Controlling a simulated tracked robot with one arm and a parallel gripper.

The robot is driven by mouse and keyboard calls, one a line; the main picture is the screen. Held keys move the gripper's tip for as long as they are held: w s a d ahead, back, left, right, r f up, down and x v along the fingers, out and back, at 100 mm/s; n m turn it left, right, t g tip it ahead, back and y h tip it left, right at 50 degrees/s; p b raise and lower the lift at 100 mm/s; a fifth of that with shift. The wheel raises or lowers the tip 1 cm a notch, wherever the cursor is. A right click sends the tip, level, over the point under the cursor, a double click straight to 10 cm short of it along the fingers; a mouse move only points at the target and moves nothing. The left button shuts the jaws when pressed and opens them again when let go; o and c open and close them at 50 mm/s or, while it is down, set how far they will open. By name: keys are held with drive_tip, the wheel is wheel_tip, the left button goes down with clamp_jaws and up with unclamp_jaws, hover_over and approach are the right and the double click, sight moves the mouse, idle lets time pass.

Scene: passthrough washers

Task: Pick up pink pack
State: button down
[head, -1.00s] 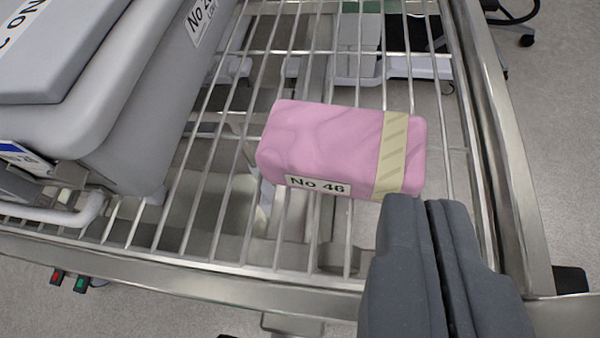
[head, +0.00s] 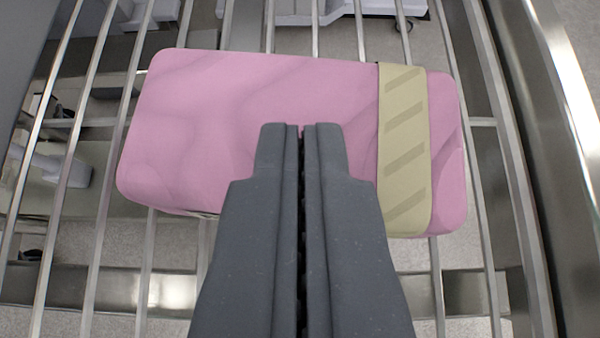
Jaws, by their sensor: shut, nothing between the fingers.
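The pink pack (head: 215,110) lies on a metal wire rack, its long side across the picture. A beige striped band (head: 405,150) wraps around it near its right end. My gripper (head: 301,128) is shut and empty. Its fingertips overlap the middle of the pack in the picture and hide part of its near side. I cannot tell whether they touch it or hover above it.
The wire rack's bars (head: 95,240) run under the pack with open gaps between them. A thick metal rail (head: 560,150) borders the rack on the right. The grey floor (head: 440,40) shows below.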

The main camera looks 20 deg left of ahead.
sight(300, 63)
drive_tip(key=w, duration=0.2)
drive_tip(key=w+a, duration=0.1)
drive_tip(key=w, duration=0.1)
drive_tip(key=shift+f, duration=0.6)
drive_tip(key=shift+s+f, duration=0.1)
drive_tip(key=shift+f, duration=0.05)
